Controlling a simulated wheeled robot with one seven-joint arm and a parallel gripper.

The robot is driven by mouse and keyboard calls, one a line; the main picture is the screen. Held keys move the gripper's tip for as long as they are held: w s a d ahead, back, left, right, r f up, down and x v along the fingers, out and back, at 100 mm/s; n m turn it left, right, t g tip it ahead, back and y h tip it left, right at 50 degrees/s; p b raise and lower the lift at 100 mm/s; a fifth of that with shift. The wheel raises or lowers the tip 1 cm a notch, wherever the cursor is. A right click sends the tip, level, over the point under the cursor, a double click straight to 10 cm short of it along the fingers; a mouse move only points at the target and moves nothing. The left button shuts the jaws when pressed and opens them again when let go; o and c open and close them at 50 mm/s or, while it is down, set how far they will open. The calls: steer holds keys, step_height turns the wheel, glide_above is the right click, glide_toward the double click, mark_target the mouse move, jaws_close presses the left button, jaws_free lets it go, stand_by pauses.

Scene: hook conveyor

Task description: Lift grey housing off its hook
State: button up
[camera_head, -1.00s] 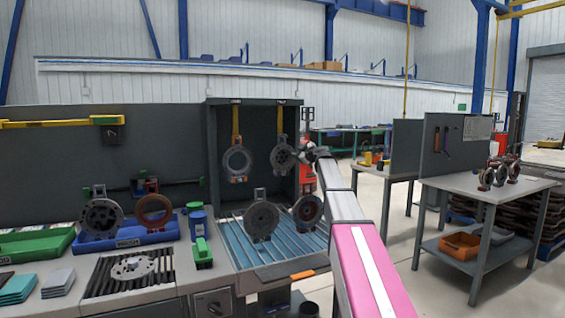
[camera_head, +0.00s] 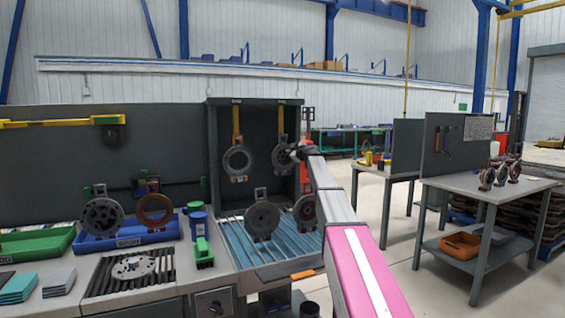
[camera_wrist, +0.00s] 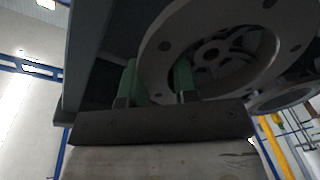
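A dark grey round housing (camera_head: 282,154) hangs from the right hook inside the dark cabinet, with its bolt-holed face showing. My gripper (camera_head: 298,153) is at its right edge in the head view, and my arm comes in from the lower right. In the wrist view a large grey flange with a spoked centre (camera_wrist: 215,45) fills the upper part. My two green fingers (camera_wrist: 157,83) stand apart, with the flange's rim beside and between them. Whether they touch it is not clear. A lighter grey ring-shaped housing (camera_head: 238,160) hangs from the left hook.
Two more round parts stand on the blue ribbed tray under the hooks, a grey one (camera_head: 262,218) and a darker one (camera_head: 305,210) partly behind my arm. The cabinet wall (camera_head: 213,150) bounds the left. A side table (camera_head: 480,187) stands at right.

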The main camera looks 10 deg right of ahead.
steer(key=c, duration=0.3)
steer(key=shift+r, duration=0.15)
steer(key=shift+r, duration=0.35)
steer(key=f+v, duration=0.1)
steer(key=v, duration=2)
steer(key=shift+s+a+f, duration=0.2)
steer(key=shift+s+f, duration=0.05)
steer(key=shift+s, duration=0.1)
steer(key=shift+r, duration=0.7)
steer(key=shift+s, duration=0.15)
